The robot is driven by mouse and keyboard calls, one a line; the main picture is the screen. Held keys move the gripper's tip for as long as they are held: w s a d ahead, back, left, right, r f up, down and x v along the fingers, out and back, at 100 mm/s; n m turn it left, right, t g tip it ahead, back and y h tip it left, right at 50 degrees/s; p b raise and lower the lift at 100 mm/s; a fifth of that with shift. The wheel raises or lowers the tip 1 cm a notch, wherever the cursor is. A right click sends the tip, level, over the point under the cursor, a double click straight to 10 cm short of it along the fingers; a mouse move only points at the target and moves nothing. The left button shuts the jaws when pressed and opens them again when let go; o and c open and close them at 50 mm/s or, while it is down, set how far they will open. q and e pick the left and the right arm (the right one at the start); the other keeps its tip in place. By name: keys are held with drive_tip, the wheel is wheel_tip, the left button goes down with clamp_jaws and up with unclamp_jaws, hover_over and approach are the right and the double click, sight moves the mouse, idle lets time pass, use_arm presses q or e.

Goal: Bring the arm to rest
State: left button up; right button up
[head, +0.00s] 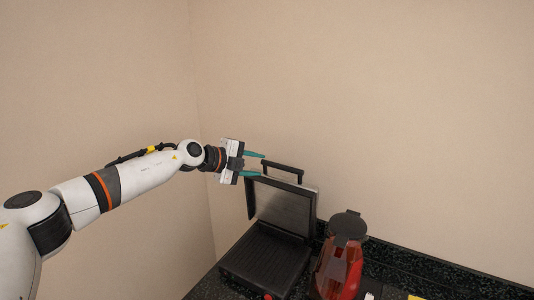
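My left arm reaches in from the left in the head view. My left gripper (256,164) is at its end, raised by the upper left of the open lid of a contact grill. Its two teal fingers are spread apart with nothing seen between them. The grill's lid (284,205) stands up, with its handle bar at the top, close to the fingertips. I cannot tell whether the lower finger touches the lid. The grill's dark lower plate (265,260) lies bare on the counter. My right gripper is not in this view.
A red blender-like appliance (338,266) with a dark top stands right of the grill. The dark speckled counter (400,280) runs along the wall, with small white and yellow items at the bottom edge. The beige walls (380,100) meet in a corner behind. The air above the grill is clear.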

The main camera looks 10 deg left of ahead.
use_arm(q)
drive_tip(key=s+d+f+n+t+h, duration=0.1)
drive_tip(key=s+d+f+n+t, duration=0.25)
drive_tip(key=s+d+f, duration=0.35)
drive_tip(key=s+d+f+n+t+h, duration=0.15)
drive_tip(key=s+d+n, duration=0.35)
drive_tip(key=d, duration=0.5)
drive_tip(key=s+a+f+n+g+y, duration=0.2)
drive_tip(key=s+a+f+n+y, duration=0.35)
drive_tip(key=s+a+f, duration=0.35)
drive_tip(key=s+a+f+n+g+y, duration=0.2)
drive_tip(key=s+a+f+n+y, duration=0.4)
drive_tip(key=s, duration=0.4)
drive_tip(key=s+a+f+n+g, duration=0.1)
drive_tip(key=s+a+f+g, duration=0.2)
drive_tip(key=s, duration=0.6)
drive_tip(key=s+a+f+n+g, duration=0.2)
drive_tip(key=s+a+g, duration=0.15)
drive_tip(key=s, duration=0.55)
wheel_tip(320, 180, down, 30)
drive_tip(key=s+g+b, duration=0.1)
drive_tip(key=g+b, duration=0.1)
drive_tip(key=b, duration=0.3)
drive_tip(key=s+a+f+b, duration=0.2)
drive_tip(key=s+f+b, duration=0.1)
drive_tip(key=s+f, duration=1.4)
wheel_tip(320, 180, down, 4)
drive_tip(key=shift+f+m+g+b, duration=0.1)
drive_tip(key=shift+m+g+b, duration=0.25)
drive_tip(key=shift+g, duration=0.1)
